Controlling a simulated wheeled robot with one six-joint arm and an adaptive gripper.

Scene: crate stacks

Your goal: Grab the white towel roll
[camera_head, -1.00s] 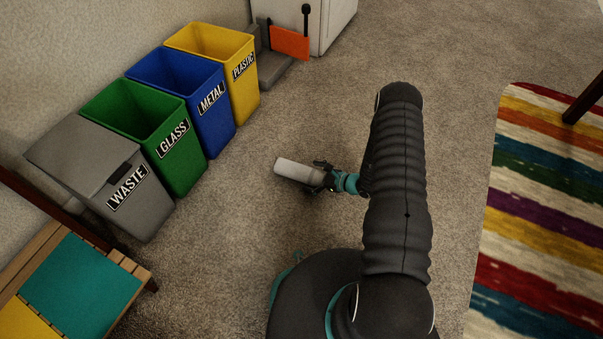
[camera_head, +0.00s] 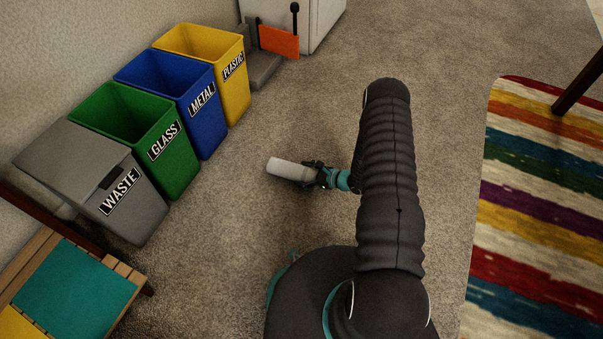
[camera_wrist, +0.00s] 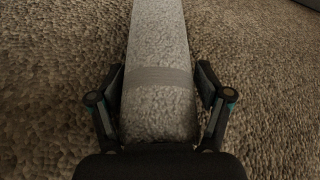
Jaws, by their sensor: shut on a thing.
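The white towel roll (camera_head: 289,169) is a pale, long roll in the head view, pointing left from my gripper (camera_head: 318,175). In the wrist view the towel roll (camera_wrist: 158,70) runs up the middle of the picture, with a smoother grey band across it. My gripper (camera_wrist: 160,105) has one finger on each side of the roll near its close end and is shut on it. Carpet shows around the roll. I cannot tell from these views how far the roll is above the floor.
Left of the roll stand bins in a row: grey WASTE (camera_head: 75,160), green GLASS (camera_head: 175,165), blue METAL (camera_head: 207,130) and yellow PLASTIC (camera_head: 236,92). A slatted bench (camera_head: 115,262) is at lower left. A striped rug (camera_head: 540,200) lies right. Carpet between bins and roll is clear.

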